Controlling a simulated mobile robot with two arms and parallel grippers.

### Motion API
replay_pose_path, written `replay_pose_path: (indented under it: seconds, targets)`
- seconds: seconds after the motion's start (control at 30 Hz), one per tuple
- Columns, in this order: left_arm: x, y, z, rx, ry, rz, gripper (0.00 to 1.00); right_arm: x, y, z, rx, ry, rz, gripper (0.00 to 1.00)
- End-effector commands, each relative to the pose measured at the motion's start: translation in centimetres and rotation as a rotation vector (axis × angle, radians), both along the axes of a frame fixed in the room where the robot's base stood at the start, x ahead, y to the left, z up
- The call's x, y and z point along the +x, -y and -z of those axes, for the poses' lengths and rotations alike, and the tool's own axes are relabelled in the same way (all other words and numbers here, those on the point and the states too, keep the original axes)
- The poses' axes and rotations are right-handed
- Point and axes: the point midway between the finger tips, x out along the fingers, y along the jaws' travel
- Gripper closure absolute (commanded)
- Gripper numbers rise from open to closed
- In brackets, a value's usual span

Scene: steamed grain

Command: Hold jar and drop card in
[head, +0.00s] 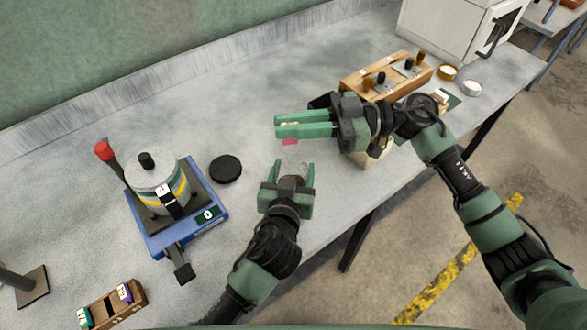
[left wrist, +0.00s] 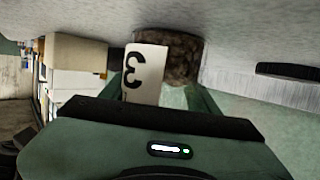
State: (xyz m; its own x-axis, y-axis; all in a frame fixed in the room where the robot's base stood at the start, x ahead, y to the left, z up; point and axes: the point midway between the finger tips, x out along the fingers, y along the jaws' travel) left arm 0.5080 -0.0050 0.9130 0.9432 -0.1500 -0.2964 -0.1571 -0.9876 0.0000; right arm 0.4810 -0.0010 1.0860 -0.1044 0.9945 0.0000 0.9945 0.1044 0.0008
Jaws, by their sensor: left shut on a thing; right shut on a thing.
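My left gripper (head: 294,168) is shut on a small clear jar (head: 291,181) near the front edge of the bench. In the left wrist view the jar holds brown, grainy stuff (left wrist: 185,58) and a white label marked 3 (left wrist: 145,72) shows at it. My right gripper (head: 278,127) is shut on a small card, of which a pink part (head: 290,141) shows below the fingers; the fingers hide the rest. The card is above and just behind the jar in the head view, apart from it as far as I can tell.
A black disc (head: 225,169) lies left of the jar. A wooden block with knobs (head: 362,88) and a white cabinet (head: 440,31) are at the back right. A wooden holder (head: 112,306) is at the front left.

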Motion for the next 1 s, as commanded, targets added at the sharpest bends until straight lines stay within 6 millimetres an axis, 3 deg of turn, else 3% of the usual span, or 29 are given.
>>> replay_pose_path:
  seconds: [1.0]
  targets:
    - [0.0, 0.0, 0.0, 0.0, 0.0, 0.0, 0.96, 0.0, 0.0, 7.2, 0.0, -0.003, 0.0, 1.0]
